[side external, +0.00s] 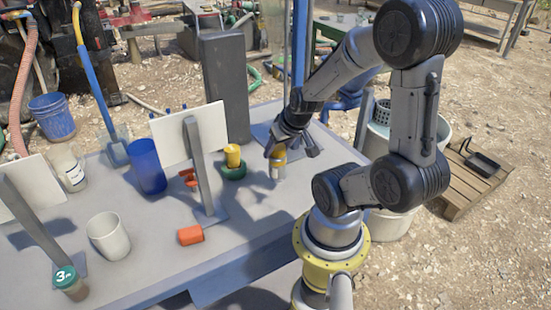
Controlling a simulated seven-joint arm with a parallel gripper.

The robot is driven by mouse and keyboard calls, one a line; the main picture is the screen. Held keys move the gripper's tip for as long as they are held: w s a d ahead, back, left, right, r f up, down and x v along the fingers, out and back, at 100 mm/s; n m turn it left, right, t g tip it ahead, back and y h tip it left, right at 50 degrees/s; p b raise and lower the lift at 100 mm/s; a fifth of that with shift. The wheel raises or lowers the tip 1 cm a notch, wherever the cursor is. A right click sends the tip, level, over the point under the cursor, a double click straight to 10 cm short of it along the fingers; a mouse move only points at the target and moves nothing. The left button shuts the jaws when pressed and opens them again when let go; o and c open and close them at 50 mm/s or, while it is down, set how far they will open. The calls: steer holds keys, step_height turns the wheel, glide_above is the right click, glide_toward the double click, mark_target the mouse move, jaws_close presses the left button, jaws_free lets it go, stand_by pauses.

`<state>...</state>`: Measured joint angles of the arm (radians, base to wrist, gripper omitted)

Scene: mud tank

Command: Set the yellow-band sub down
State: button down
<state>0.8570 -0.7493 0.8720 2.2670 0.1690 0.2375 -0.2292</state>
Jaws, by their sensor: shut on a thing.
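The yellow-band sub (278,168) is a small upright cylinder, yellow on its upper part and pale grey below. My gripper (283,152) reaches down from above and is shut on its upper part, near the right side of the grey table (255,212). The dark fingers hide some of the sub's top. I cannot tell whether its bottom touches the table or hangs just above it.
A yellow cup-like piece (232,155) on a green ring stands just left of the sub. A white panel (188,132) on a grey post, a blue cylinder (147,167), an orange block (190,235) and a white cup (108,237) stand farther left. The front right tabletop is clear.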

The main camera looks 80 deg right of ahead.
mark_target(275, 159)
steer(key=shift+x, duration=0.9)
steer(key=shift+w+d+f, duration=0.15)
steer(key=shift+f, duration=1.15)
steer(key=shift+f, duration=0.1)
steer(key=shift+c, duration=1)
jaws_free()
steer(key=shift+f, duration=0.1)
